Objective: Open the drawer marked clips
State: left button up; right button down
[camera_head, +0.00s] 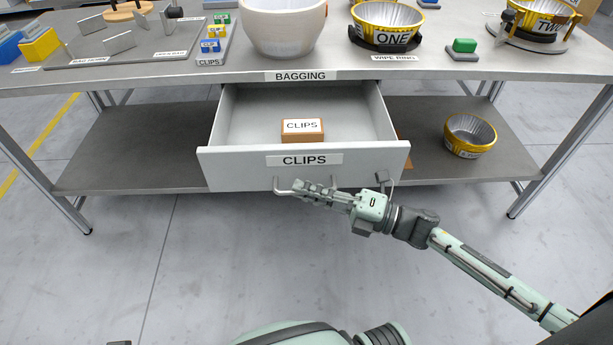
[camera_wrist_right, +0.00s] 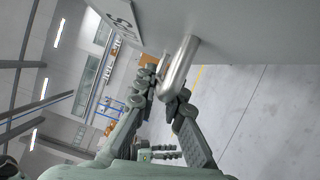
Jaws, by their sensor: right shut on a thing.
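The drawer marked CLIPS (camera_head: 225,163) stands pulled out from under the bench, and its inside shows. A small brown box labelled CLIPS (camera_head: 302,138) sits in it. The drawer's bar handle (camera_head: 283,192) is below the label on the front; it also shows in the right wrist view (camera_wrist_right: 178,63).
The bench top (camera_head: 130,75) above holds a large pale bowl (camera_head: 284,28), a ring fixture marked ONE (camera_head: 388,40) and small coloured clips (camera_head: 212,46). A yellow ring-shaped cup (camera_head: 469,136) lies on the lower shelf (camera_head: 140,150). The floor in front is clear.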

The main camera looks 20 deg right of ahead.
pick_arm(q)
jog(key=shift+s+f+p, duration=0.2)
jog(key=shift+f+p, duration=0.1)
jog(key=shift+f, duration=0.75)
pick_arm(e)
jog(key=shift+s+a, duration=0.25)
jog(key=shift+s, duration=0.6)
jog(key=shift+s+a, duration=0.2)
jog(key=shift+s, duration=0.6)
jog(key=c, duration=1.6)
grip_release()
jog(key=v, duration=1.2)
